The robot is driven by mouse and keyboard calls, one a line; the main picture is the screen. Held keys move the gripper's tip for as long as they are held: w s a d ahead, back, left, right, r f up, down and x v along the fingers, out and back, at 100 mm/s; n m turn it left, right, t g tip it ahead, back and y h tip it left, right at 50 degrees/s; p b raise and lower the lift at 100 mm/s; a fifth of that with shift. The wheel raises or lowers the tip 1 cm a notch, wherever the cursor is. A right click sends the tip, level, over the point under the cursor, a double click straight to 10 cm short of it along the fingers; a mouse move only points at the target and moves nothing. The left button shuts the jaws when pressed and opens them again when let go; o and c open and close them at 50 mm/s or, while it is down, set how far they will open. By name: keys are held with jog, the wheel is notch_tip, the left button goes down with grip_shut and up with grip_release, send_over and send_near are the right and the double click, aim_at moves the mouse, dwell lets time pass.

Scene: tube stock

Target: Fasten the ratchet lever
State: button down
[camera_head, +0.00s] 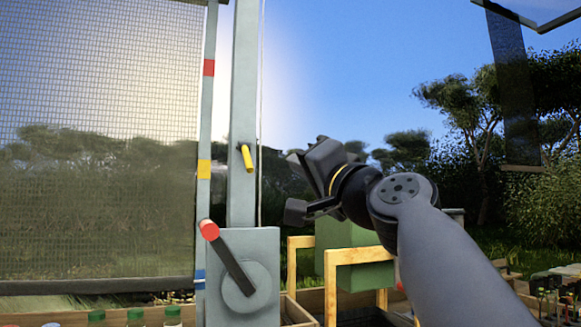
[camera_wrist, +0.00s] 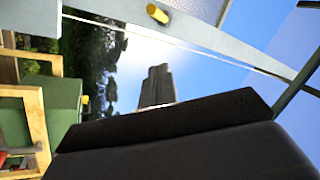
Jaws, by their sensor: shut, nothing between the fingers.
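A short yellow lever (camera_head: 248,158) sticks out from the grey upright post (camera_head: 243,60), angled slightly down; it also shows at the top of the wrist view (camera_wrist: 158,13). Below it, a grey box (camera_head: 268,245) carries a dark crank arm (camera_head: 236,262) with a red knob (camera_head: 208,229), pointing up and left. I cannot tell for certain which is the ratchet lever; the yellow one looks likely. My gripper (camera_head: 318,158) is shut and empty, right of the post and apart from both levers. Its closed fingers show in the wrist view (camera_wrist: 158,87).
A mesh screen (camera_head: 95,120) hangs left of the post, beside a strip with red, yellow and blue bands. A thin cord (camera_head: 262,110) runs along the post. Wooden frames (camera_head: 345,256) and a green box (camera_head: 360,272) stand below my gripper. Green-capped bottles (camera_head: 135,315) line the bottom left.

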aim_at(247, 157)
jog(key=shift+f+b+v, duration=0.2)
jog(key=shift+b+v, duration=0.15)
jog(key=shift+v, duration=0.8)
jog(key=shift+f+b+v, duration=0.2)
jog(key=shift+b+v, duration=0.15)
jog(key=shift+v, duration=0.8)
jog(key=shift+w, duration=0.15)
jog(key=w+a+r+g+h+p, duration=0.1)
jog(key=w+a+r+p, duration=0.5)
jog(key=p, duration=1)
jog(key=shift+w+r+g, duration=0.5)
jog(key=shift+w+r, duration=0.4)
jog(key=shift+w, duration=0.25)
